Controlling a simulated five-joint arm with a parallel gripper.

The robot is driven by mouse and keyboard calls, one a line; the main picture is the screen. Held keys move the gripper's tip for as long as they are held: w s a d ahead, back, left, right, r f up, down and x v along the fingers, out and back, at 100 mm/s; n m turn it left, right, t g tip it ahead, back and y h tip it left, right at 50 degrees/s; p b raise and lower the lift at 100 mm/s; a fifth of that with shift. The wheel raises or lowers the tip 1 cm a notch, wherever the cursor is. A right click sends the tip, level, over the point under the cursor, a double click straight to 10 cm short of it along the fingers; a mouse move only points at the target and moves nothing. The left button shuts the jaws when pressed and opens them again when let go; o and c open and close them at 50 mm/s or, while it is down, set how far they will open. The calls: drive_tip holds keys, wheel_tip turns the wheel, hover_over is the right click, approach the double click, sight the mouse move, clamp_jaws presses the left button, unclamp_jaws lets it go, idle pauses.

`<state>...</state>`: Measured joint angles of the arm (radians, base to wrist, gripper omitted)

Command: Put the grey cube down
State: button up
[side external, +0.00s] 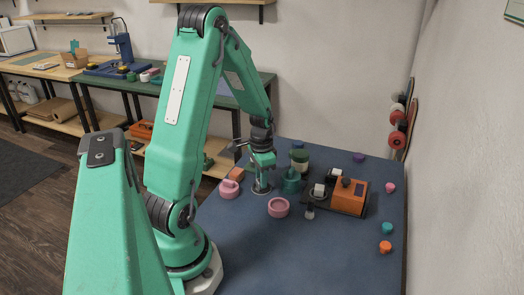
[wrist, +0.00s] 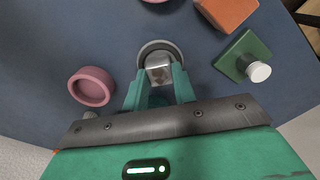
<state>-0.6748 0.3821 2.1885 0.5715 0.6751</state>
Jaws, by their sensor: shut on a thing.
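The grey cube (wrist: 159,76) is a small metallic block in the wrist view, between the tips of my gripper (wrist: 157,82). My gripper is shut on it. Just under the cube is a round dish with a pale grey rim (wrist: 143,52); whether the cube touches it I cannot tell. In the side external view my gripper (side external: 262,184) points down at the blue table, close above the dish (side external: 262,191), and the cube is too small or hidden to make out.
A pink ring-shaped cup (side external: 278,207) and another pink one (side external: 229,189) stand near my gripper. An orange block (wrist: 228,10) and a green block (wrist: 240,55) lie nearby.

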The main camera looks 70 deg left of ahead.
drive_tip(key=shift+f, duration=0.1)
drive_tip(key=o, duration=0.9)
drive_tip(key=shift+r, duration=6.15)
drive_tip(key=shift+d, duration=0.1)
drive_tip(key=shift+s+d+r+t, duration=1)
drive_tip(key=shift+d+r, duration=0.75)
drive_tip(key=shift+d, duration=2)
drive_tip(key=shift+s+d+r+t, duration=0.9)
drive_tip(key=shift+d+r, duration=0.85)
drive_tip(key=shift+d, duration=1.95)
drive_tip(key=shift+s+d+r+t, duration=1)
drive_tip(key=shift+d+r, duration=0.75)
drive_tip(key=shift+d, duration=2)
